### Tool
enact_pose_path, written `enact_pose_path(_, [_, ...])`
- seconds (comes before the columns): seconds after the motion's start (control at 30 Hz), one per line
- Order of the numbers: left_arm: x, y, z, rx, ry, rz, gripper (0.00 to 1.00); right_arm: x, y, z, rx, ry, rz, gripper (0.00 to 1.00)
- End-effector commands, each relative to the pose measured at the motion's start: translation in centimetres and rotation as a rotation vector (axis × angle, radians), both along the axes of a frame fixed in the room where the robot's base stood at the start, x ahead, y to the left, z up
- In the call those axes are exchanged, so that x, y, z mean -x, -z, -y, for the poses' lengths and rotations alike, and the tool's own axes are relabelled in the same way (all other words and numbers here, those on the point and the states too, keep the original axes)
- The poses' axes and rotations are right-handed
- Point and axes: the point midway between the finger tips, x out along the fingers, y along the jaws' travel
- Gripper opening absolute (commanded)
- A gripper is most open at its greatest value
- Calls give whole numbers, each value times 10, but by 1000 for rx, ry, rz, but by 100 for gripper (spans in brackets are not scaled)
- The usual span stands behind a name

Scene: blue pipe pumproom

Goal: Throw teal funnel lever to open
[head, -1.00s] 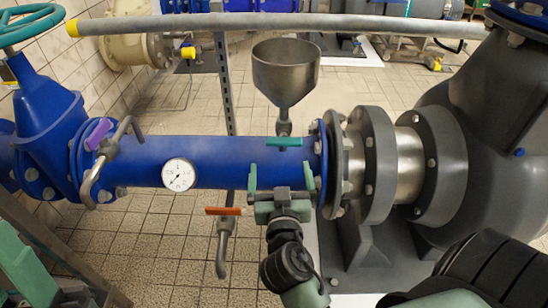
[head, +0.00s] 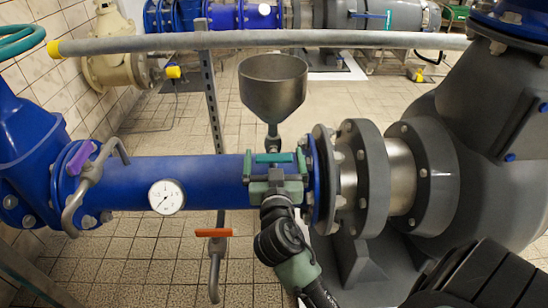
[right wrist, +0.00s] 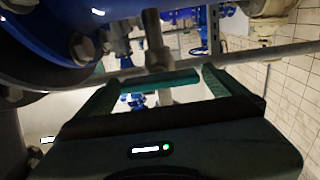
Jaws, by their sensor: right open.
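The teal lever (head: 274,158) sits on the short valve stem below the grey metal funnel (head: 272,85), on top of the blue pipe (head: 215,180). It lies crosswise in the head view. My right gripper (head: 274,162) is open, with one green finger on each side of the lever. In the right wrist view the teal lever (right wrist: 155,82) spans the space between the fingertips (right wrist: 155,84), with the valve stem (right wrist: 157,50) beside it. I cannot tell whether a finger touches the lever. My left gripper is not in view.
An orange-red lever (head: 213,233) hangs below the pipe, and a purple lever (head: 83,157) is at the left. A dial gauge (head: 167,197) is on the pipe. Big grey flanges (head: 365,175) stand close on the right. A grey rail (head: 250,40) runs behind the funnel.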

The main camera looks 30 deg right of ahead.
Motion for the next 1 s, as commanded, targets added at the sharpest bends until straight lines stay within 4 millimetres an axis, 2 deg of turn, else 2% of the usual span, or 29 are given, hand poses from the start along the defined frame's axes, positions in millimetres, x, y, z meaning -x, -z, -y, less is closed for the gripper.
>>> enact_pose_path(0.07, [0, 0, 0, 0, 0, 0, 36, 0, 0, 0, 0, 0, 0, 97])
enact_pose_path(0.27, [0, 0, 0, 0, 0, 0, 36, 0, 0, 0, 0, 0, 0, 42])
enact_pose_path(0.67, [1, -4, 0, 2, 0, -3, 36, 0, -1, -1, 62, 0, -38, 41])
enact_pose_path(1.0, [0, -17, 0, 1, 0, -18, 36, -1, -2, -2, 286, 0, -178, 41])
